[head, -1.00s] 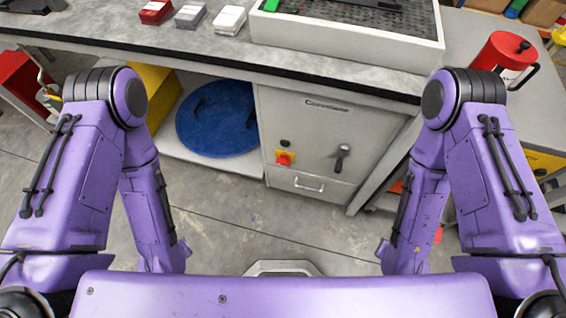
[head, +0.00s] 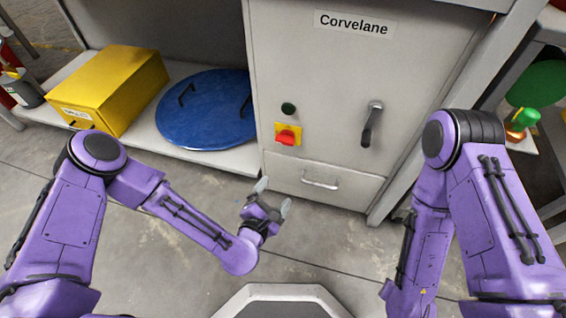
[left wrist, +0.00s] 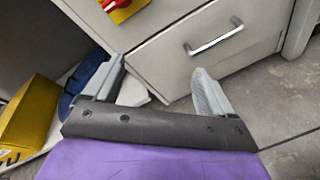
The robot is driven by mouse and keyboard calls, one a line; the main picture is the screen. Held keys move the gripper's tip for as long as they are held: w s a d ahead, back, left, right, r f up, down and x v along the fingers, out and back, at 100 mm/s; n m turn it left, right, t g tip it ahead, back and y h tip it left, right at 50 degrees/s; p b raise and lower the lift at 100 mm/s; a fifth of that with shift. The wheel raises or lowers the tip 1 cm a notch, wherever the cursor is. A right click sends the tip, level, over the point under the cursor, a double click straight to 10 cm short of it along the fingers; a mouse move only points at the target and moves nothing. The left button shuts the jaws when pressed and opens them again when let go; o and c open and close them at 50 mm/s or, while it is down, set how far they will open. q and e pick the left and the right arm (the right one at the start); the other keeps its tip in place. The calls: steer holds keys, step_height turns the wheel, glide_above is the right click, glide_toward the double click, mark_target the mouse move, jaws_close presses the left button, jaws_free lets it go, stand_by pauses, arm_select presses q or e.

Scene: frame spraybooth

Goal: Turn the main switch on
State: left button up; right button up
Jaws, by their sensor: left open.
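The main switch (head: 287,134), a red knob on a yellow square plate, is on the front of the grey cabinet (head: 345,75) labelled "Corvelane". The red knob shows a short bar; I cannot tell its setting for sure. A part of the yellow plate and red knob shows at the top of the left wrist view (left wrist: 116,6). My left gripper (head: 274,196) is open and empty, below and a little left of the switch, apart from it. Its two grey fingers also show in the left wrist view (left wrist: 158,72). My right gripper is not in view.
A dark green round button (head: 288,108) sits above the switch, and a dark lever handle (head: 370,125) to its right. A drawer with a metal handle (head: 320,182) is below. A blue round lid (head: 205,112) and yellow box (head: 110,85) lie on the shelf left. The floor in front is clear.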

mark_target(284, 143)
arm_select(q)
steer(key=w+r+n+t, duration=0.35)
steer(key=r+n, duration=0.25)
steer(key=n, duration=0.3)
steer(key=shift+y, duration=0.3)
steer(key=b+x, duration=0.1)
steer(key=x, duration=0.4)
steer(key=b+x, duration=0.1)
steer(key=x, duration=0.4)
steer(key=shift+w+f, duration=0.15)
steer(key=shift+f, duration=0.1)
steer(key=c, duration=1.1)
